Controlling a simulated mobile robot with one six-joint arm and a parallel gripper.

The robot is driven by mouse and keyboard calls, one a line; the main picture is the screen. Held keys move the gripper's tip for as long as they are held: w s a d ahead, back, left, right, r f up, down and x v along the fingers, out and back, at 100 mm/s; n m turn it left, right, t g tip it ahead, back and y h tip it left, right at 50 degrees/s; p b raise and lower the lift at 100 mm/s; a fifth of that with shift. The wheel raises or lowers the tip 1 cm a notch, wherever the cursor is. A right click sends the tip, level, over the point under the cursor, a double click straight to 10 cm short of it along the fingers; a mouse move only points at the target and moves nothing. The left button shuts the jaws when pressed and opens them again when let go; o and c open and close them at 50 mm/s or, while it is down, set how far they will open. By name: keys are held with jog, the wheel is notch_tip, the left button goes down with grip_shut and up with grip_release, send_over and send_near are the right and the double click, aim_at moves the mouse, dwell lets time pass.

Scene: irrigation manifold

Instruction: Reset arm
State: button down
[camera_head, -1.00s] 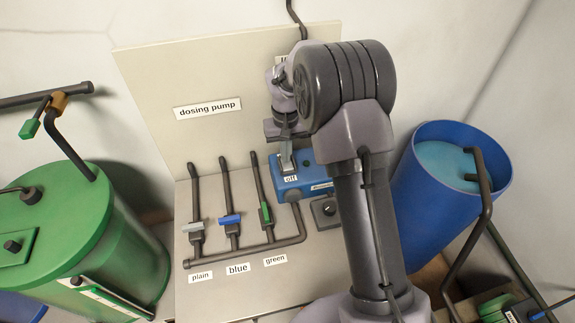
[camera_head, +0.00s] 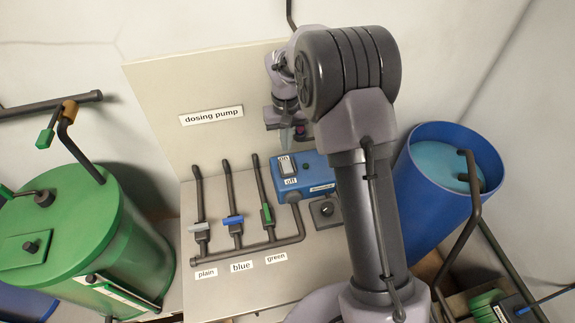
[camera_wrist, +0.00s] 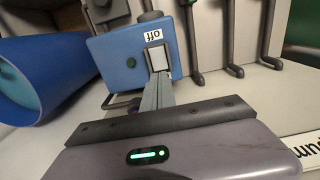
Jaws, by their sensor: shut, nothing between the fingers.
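My gripper (camera_head: 286,139) is shut and empty, above the back of the blue pump box in the head view. In the wrist view its closed fingers (camera_wrist: 158,92) point toward the box. The blue pump box (camera_head: 312,169) stands on the panel's base and also shows in the wrist view (camera_wrist: 122,58). It carries a white rocker switch (camera_head: 287,166) between "on" and "off" labels, and a green light. In the wrist view the switch (camera_wrist: 157,58) is close to the fingertips; I cannot tell whether they touch.
Plain, blue and green valves (camera_head: 233,220) stand left of the box on dark pipes. A black knob (camera_head: 326,209) is in front of the box. A green tank (camera_head: 80,240) stands at the left, and a blue barrel (camera_head: 430,210) at the right. A "dosing pump" sign (camera_head: 211,116) is on the back panel.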

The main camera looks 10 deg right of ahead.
jog(key=s+a+r+m+t+y+b, duration=0.1)
jog(key=s+r+t+b, duration=0.1)
jog(key=s+r+b, duration=0.45)
jog(key=s+a+r+m+t+b, duration=0.1)
jog(key=s+r+b, duration=0.25)
jog(key=s, duration=0.55)
jog(key=s+a+f+m+t+b, duration=0.1)
jog(key=s+f+b, duration=0.1)
jog(key=s, duration=0.6)
jog(key=s+a+f+m+t+y+b, duration=0.1)
jog(key=s+f+b, duration=0.2)
jog(key=s, duration=0.4)
jog(key=shift+s+t+b, duration=0.3)
jog(key=shift+s+t, duration=0.1)
